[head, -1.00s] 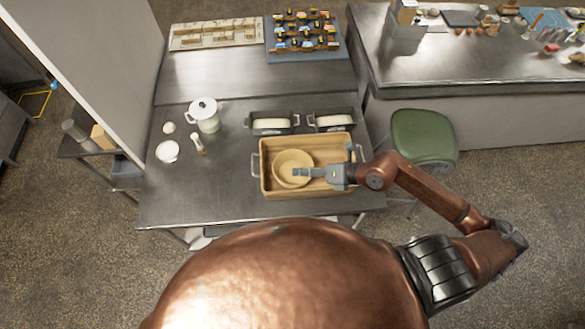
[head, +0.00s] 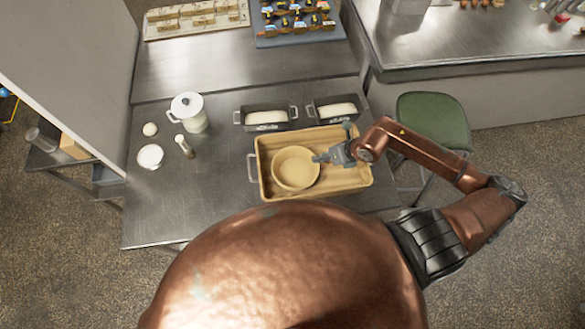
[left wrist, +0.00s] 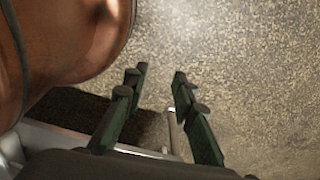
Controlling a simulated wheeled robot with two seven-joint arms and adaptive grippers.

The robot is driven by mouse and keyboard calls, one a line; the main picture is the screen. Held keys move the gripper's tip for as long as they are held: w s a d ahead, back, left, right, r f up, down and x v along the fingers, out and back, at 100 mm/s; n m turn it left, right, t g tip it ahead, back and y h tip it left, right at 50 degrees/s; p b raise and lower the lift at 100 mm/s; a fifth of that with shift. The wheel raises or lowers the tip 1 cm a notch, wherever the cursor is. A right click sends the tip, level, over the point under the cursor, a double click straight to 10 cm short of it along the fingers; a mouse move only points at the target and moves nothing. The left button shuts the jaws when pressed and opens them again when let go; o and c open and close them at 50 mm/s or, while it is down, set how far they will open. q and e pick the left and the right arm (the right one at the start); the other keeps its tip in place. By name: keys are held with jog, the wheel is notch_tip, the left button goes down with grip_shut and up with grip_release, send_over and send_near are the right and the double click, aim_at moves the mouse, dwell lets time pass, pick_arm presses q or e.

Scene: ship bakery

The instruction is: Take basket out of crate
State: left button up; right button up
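The basket (head: 295,168) is a round, pale tan bowl shape, upright inside the crate, left of its middle. The crate (head: 347,180) is a shallow, rectangular, wood-coloured box on the steel table, with a grey handle at its left end. My right gripper (head: 321,158) reaches in from the right, its fingertips at the basket's right rim. Whether they grip the rim or only touch it is too small to tell. My left gripper (left wrist: 157,88) shows only in the left wrist view, with fingers apart and nothing between them, over the speckled floor.
Two dark loaf tins (head: 266,118) (head: 337,110) with dough stand just behind the crate. A white lidded pot (head: 188,112), a shaker (head: 184,146) and a small white bowl (head: 150,156) stand left. A green chair (head: 433,120) stands right.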

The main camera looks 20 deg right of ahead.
aim_at(307, 162)
jog(key=x, duration=0.2)
jog(key=shift+w+f, duration=0.1)
jog(key=shift+f, duration=0.2)
jog(key=x, duration=0.2)
jog(key=p+x, duration=0.1)
jog(key=x, duration=0.2)
jog(key=shift+a+f, duration=0.15)
jog(key=shift+f, duration=0.25)
pick_arm(q)
jog(key=shift+w+r, duration=0.5)
jog(key=shift+w, duration=0.2)
pick_arm(e)
jog(key=shift+c, duration=0.3)
pick_arm(q)
jog(key=shift+s, duration=0.1)
pick_arm(e)
grip_shut()
